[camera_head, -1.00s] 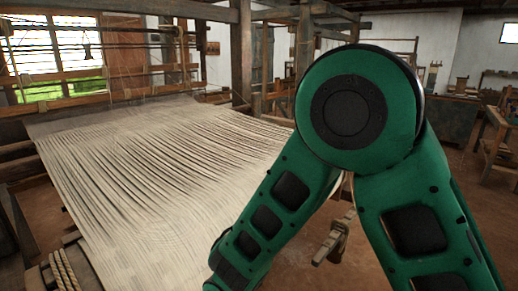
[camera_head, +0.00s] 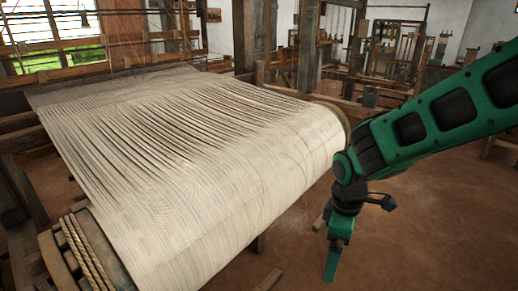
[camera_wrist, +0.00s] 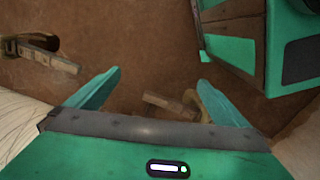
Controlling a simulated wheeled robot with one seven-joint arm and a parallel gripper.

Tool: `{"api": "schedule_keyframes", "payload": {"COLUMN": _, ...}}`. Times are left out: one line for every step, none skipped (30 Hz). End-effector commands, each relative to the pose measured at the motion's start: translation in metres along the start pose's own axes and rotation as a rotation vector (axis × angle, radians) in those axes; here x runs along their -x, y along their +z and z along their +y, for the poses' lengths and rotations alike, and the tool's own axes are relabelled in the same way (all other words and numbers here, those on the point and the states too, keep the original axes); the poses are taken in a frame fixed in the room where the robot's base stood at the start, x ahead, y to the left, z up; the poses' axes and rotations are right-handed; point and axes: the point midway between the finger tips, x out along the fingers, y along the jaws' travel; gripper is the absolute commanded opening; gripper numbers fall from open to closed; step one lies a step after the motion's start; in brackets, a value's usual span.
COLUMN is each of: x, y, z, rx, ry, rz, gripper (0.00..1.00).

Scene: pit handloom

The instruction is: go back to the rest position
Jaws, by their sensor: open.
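My gripper (camera_head: 335,262) hangs pointing down at the right of the loom, in front of the near right end of the cloth roll. In the wrist view my gripper (camera_wrist: 160,88) shows two green fingers spread apart with nothing between them. The brown earth floor lies beyond the fingertips. The pale striped warp (camera_head: 200,150) stretches over the loom and curves down over its front roll, beside my gripper and apart from it as far as I can tell.
A wooden beam end with rope (camera_head: 82,250) is at the front left. A wooden post (camera_head: 255,40) and frames (camera_head: 395,50) stand behind. Wooden pieces (camera_wrist: 170,105) lie below the gripper in the wrist view. The floor (camera_head: 440,220) at the right is open.

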Motion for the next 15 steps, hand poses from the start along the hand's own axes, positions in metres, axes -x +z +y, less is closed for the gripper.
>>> {"api": "schedule_keyframes", "payload": {"x": 0.013, "y": 0.027, "z": 0.01, "rx": -0.134, "ry": 0.009, "rz": 0.0, "gripper": 1.0}}
{"api": "schedule_keyframes", "payload": {"x": 0.019, "y": 0.043, "z": 0.012, "rx": -0.213, "ry": 0.009, "rz": -0.004, "gripper": 1.0}}
{"api": "schedule_keyframes", "payload": {"x": 0.027, "y": 0.063, "z": 0.015, "rx": -0.321, "ry": 0.011, "rz": -0.007, "gripper": 1.0}}
{"api": "schedule_keyframes", "payload": {"x": 0.033, "y": 0.078, "z": 0.017, "rx": -0.402, "ry": 0.012, "rz": -0.009, "gripper": 1.0}}
{"api": "schedule_keyframes", "payload": {"x": 0.039, "y": 0.093, "z": 0.017, "rx": -0.482, "ry": 0.011, "rz": -0.012, "gripper": 1.0}}
{"api": "schedule_keyframes", "payload": {"x": 0.046, "y": 0.112, "z": 0.016, "rx": -0.589, "ry": 0.011, "rz": -0.014, "gripper": 1.0}}
{"api": "schedule_keyframes", "payload": {"x": 0.051, "y": 0.127, "z": 0.015, "rx": -0.669, "ry": 0.01, "rz": -0.014, "gripper": 1.0}}
{"api": "schedule_keyframes", "payload": {"x": 0.056, "y": 0.141, "z": 0.012, "rx": -0.75, "ry": 0.009, "rz": -0.016, "gripper": 1.0}}
{"api": "schedule_keyframes", "payload": {"x": 0.062, "y": 0.16, "z": 0.008, "rx": -0.859, "ry": 0.006, "rz": -0.017, "gripper": 1.0}}
{"api": "schedule_keyframes", "payload": {"x": 0.066, "y": 0.173, "z": 0.004, "rx": -0.939, "ry": 0.004, "rz": -0.016, "gripper": 1.0}}
{"api": "schedule_keyframes", "payload": {"x": 0.07, "y": 0.186, "z": -0.001, "rx": -1.018, "ry": 0.001, "rz": -0.016, "gripper": 1.0}}
{"api": "schedule_keyframes", "payload": {"x": 0.075, "y": 0.202, "z": -0.008, "rx": -1.121, "ry": -0.004, "rz": -0.016, "gripper": 1.0}}
{"api": "schedule_keyframes", "payload": {"x": 0.078, "y": 0.212, "z": -0.013, "rx": -1.194, "ry": -0.007, "rz": -0.015, "gripper": 1.0}}
{"api": "schedule_keyframes", "payload": {"x": 0.081, "y": 0.222, "z": -0.019, "rx": -1.262, "ry": -0.011, "rz": -0.014, "gripper": 1.0}}
{"api": "schedule_keyframes", "payload": {"x": 0.084, "y": 0.233, "z": -0.026, "rx": -1.347, "ry": -0.017, "rz": -0.012, "gripper": 1.0}}
